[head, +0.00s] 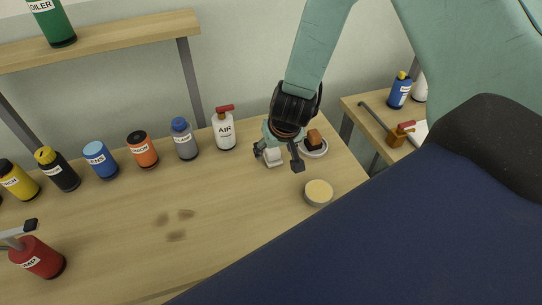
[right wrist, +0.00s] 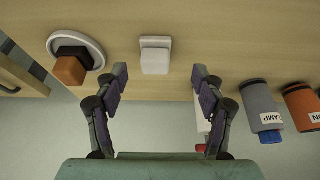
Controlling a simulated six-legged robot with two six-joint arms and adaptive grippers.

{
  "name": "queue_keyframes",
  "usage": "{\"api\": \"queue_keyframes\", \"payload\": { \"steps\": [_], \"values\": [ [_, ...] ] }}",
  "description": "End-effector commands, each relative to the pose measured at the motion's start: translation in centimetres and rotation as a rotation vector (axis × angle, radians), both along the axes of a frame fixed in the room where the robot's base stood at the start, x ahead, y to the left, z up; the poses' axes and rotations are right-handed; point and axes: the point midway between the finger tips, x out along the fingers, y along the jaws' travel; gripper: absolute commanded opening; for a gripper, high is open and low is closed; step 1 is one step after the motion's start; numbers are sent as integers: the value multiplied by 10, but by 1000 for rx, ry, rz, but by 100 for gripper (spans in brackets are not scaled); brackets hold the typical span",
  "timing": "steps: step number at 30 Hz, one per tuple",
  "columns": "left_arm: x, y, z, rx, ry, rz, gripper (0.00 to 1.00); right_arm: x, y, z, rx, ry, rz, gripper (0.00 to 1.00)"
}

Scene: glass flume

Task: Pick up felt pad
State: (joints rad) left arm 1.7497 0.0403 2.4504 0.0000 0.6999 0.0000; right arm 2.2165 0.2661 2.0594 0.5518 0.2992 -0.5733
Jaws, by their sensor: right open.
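A small white block (head: 273,157), which I take for the felt pad, lies on the wooden bench under my right gripper (head: 280,160). In the right wrist view the white block (right wrist: 155,55) sits just past the fingertips, roughly midway between them. My right gripper (right wrist: 159,75) is open with nothing held, its two fingers spread wider than the block. In the head view the fingers partly cover the block's surroundings, and I cannot tell the exact height above it. My left gripper does not show.
A white dish (right wrist: 98,49) holding a brown and black block stands close beside the pad. A round tan-topped tin (head: 318,193) is nearer. A white AIR bottle (head: 225,131) and several other bottles line the back left. A second bench (head: 370,102) stands right, past a gap.

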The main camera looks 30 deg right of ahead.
Motion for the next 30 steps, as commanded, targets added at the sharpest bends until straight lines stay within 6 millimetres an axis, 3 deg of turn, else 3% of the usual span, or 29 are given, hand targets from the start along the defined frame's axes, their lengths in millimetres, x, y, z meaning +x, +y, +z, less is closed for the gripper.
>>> {"api": "queue_keyframes", "payload": {
  "steps": [9,20,30],
  "values": [
    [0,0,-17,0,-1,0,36,15,-7,-43,0,1,0,69],
    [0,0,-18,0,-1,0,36,22,-8,-48,0,-1,0,69],
    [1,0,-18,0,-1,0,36,22,-8,-48,0,-1,0,40]
  ]
}}
